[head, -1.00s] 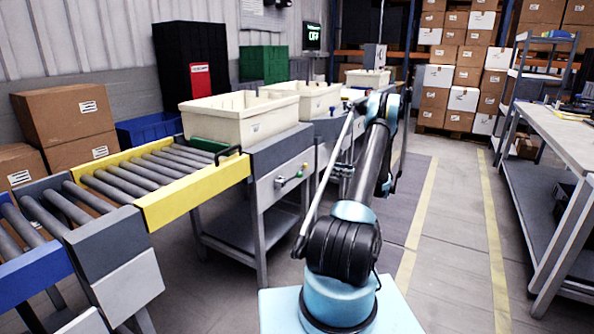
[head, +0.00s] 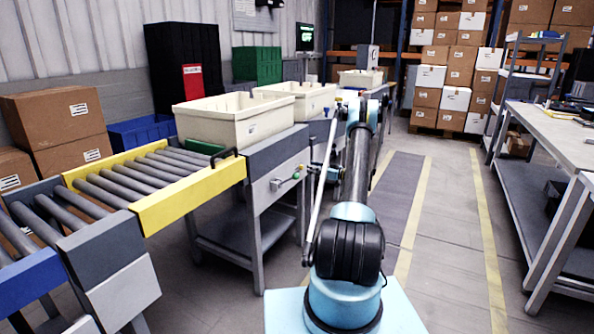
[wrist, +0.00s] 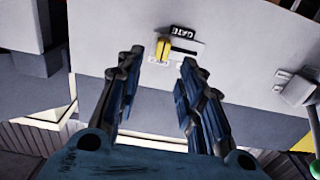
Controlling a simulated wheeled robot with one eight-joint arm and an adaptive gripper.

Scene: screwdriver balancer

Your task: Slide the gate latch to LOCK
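The gate latch is a yellow knob (wrist: 163,48) in a slot on a light panel, below a dark GATE label (wrist: 182,31). The knob sits at the left end of the slot, and the slot's bare part runs to the right. Small labels below the slot are too blurred to read. My gripper (wrist: 161,60) is open and empty. Its two fingers point toward the panel, one on each side of the knob in the picture; I see no contact.
A lever with a green tip (wrist: 314,168) juts out at the right edge of the wrist view. In the head view a roller conveyor with a yellow side (head: 190,190) and cream bins (head: 235,120) stand left of my arm. A workbench (head: 560,135) stands right; the aisle between is clear.

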